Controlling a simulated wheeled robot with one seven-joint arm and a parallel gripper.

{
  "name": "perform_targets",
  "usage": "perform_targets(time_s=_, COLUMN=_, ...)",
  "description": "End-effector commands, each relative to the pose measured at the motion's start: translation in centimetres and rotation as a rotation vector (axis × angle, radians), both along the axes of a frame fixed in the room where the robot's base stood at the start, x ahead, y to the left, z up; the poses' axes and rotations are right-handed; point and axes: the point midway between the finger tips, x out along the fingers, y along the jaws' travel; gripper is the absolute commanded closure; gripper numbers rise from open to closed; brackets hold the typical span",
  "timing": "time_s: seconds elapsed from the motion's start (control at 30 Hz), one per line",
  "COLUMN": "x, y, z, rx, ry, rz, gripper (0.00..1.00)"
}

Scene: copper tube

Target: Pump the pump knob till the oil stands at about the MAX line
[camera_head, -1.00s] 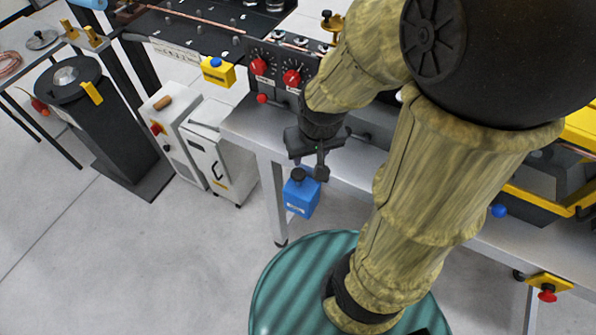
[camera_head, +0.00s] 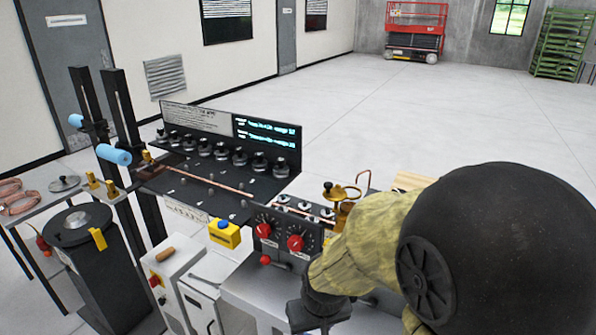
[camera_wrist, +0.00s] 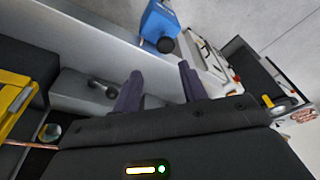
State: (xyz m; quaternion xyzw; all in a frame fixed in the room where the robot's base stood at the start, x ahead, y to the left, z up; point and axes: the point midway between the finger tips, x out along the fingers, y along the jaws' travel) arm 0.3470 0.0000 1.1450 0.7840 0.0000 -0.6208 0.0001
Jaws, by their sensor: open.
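A small blue box (camera_wrist: 158,20) with a black round knob (camera_wrist: 166,44) shows at the top of the wrist view; it looks like the pump and its knob. My gripper (camera_wrist: 158,78) is open, with its two dark fingers apart and nothing between them. The knob lies beyond the fingertips, apart from them, roughly in line with the gap. In the head view only the dark wrist part of my gripper shows at the bottom edge; the fingers and the blue box are out of that picture. I see no readable oil level or MAX line.
A bench panel with red dials (camera_head: 295,243) and a yellow button box (camera_head: 224,234) stand by my arm. A white cabinet (camera_head: 172,283) and a dark drum-topped stand (camera_head: 90,260) are at the left.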

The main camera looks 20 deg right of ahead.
Motion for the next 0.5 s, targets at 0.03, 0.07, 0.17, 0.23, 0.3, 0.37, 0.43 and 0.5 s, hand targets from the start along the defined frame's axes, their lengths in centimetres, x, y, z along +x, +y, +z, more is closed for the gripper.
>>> perform_targets(time_s=0.03, x=0.00, y=0.00, z=0.00, rx=0.000, ry=0.000, rz=0.000, gripper=0.58)
perform_targets(time_s=0.07, x=0.00, y=0.00, z=0.00, rx=0.000, ry=0.000, rz=0.000, gripper=0.58)
perform_targets(time_s=0.17, x=0.00, y=0.00, z=0.00, rx=0.000, ry=0.000, rz=0.000, gripper=0.58)
perform_targets(time_s=0.23, x=0.00, y=0.00, z=0.00, rx=0.000, ry=0.000, rz=0.000, gripper=0.64)
perform_targets(time_s=0.3, x=0.00, y=0.00, z=0.00, rx=0.000, ry=0.000, rz=0.000, gripper=0.77)
perform_targets(time_s=0.37, x=0.00, y=0.00, z=0.00, rx=0.000, ry=0.000, rz=0.000, gripper=0.89)
perform_targets(time_s=0.43, x=0.01, y=0.00, z=0.01, rx=0.000, ry=0.000, rz=0.000, gripper=1.00)
perform_targets(time_s=0.5, x=0.09, y=0.02, z=0.08, rx=0.002, ry=0.002, rz=-0.004, gripper=1.00)
